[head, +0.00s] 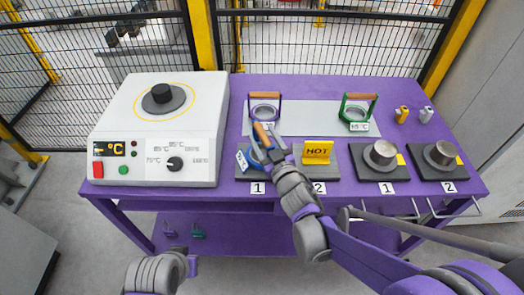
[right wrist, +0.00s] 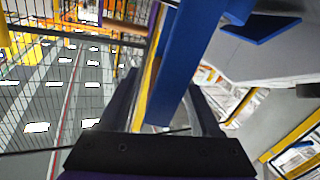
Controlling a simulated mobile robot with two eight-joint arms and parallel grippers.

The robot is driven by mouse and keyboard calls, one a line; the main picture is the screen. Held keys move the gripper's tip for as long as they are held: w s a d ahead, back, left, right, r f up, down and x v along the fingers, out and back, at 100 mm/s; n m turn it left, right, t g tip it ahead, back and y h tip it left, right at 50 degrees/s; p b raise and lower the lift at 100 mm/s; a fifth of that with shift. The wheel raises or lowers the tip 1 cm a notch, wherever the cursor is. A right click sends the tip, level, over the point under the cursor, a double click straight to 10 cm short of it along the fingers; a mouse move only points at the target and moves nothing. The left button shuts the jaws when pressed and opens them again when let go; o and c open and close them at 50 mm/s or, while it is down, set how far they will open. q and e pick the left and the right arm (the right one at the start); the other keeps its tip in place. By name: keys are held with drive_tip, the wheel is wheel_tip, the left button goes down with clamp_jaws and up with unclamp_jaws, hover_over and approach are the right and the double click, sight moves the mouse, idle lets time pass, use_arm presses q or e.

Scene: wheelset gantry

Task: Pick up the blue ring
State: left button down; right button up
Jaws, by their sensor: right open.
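The blue ring (head: 254,161) is at the left front of the purple table, by the label 1, with a wooden handle (head: 262,134) above it and a small white tag at its left. My right gripper (head: 271,147) is at the handle side of the ring and hides part of it. Its jaws are open. In the right wrist view, a blue bar (right wrist: 185,70) of the ring's frame fills the space in front of the dark gripper body, very close to it. Contact with the fingers cannot be told.
A white heater box (head: 200,112) stands left of the ring. A purple ring (head: 264,110) and a green ring (head: 356,113) stand on a grey plate behind. Two metal cylinders (head: 381,153) (head: 441,154) stand farther right.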

drive_tip(key=shift+w+a, duration=0.15)
drive_tip(key=shift+w, duration=0.2)
drive_tip(key=shift+c, duration=0.2)
clamp_jaws()
idle(1.0)
